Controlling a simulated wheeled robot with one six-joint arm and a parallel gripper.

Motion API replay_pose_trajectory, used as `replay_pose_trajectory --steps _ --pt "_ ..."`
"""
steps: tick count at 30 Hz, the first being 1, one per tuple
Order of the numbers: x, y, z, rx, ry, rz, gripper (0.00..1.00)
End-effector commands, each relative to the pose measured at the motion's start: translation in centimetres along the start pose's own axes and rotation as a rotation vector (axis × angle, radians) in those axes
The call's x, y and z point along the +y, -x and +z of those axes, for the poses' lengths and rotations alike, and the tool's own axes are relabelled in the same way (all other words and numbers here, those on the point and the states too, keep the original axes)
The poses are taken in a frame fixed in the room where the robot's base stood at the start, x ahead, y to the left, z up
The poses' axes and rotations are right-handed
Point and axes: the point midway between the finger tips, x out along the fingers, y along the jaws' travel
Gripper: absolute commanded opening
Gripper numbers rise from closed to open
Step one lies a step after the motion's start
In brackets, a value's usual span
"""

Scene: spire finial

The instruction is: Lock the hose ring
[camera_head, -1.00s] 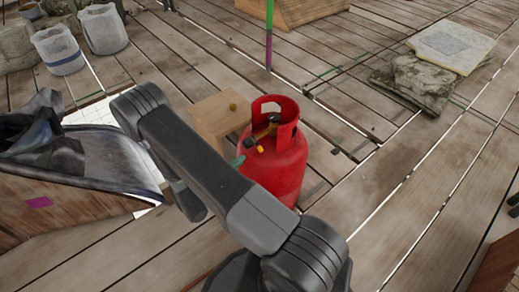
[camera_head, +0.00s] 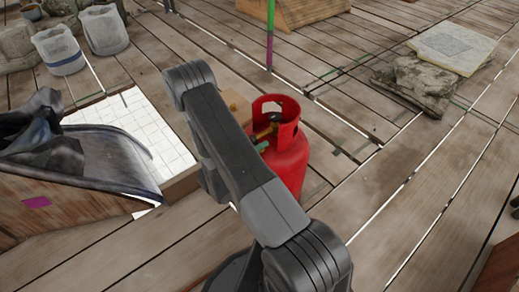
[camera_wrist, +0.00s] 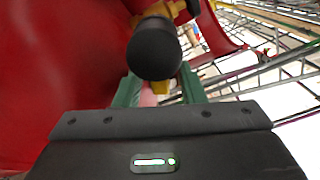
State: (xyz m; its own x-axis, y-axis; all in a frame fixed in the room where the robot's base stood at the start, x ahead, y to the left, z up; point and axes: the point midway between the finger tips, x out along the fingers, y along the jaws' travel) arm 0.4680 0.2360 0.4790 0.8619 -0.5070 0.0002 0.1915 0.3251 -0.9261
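A red gas cylinder (camera_head: 292,165) stands upright on the planks, with a brass valve (camera_head: 266,131) inside its collar. It fills the left of the wrist view (camera_wrist: 60,60). There a round black knob (camera_wrist: 154,48) sits in front of the valve, with a yellow piece (camera_wrist: 187,82) below it. I cannot tell which part is the hose ring. My gripper (camera_wrist: 160,88) has its two green fingers apart, pointing at the valve just under the knob. A small pinkish patch shows between them. In the head view a green fingertip (camera_head: 262,146) is beside the valve; my arm hides the rest.
A wooden block (camera_head: 236,105) stands behind the cylinder. A dark tarp (camera_head: 85,160) over a wooden box lies to the left, beside a white tiled sheet (camera_head: 150,130). Stones and a slab (camera_head: 425,75) lie at the right. Planks right of the cylinder are clear.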

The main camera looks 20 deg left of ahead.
Motion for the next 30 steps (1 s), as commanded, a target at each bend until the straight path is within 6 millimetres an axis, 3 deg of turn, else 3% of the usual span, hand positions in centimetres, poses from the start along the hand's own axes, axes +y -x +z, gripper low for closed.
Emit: replay_pose_trajectory --steps 3,9,16,30 --pt "0.0 0.0 0.0 0.0 0.0 0.0 0.34" --pt "0.0 0.0 0.0 0.0 0.0 0.0 0.0" --pt "0.4 0.0 0.0 0.0 -0.045 0.0 0.0" --pt "1.8 0.0 0.4 0.0 -0.405 0.001 0.0"
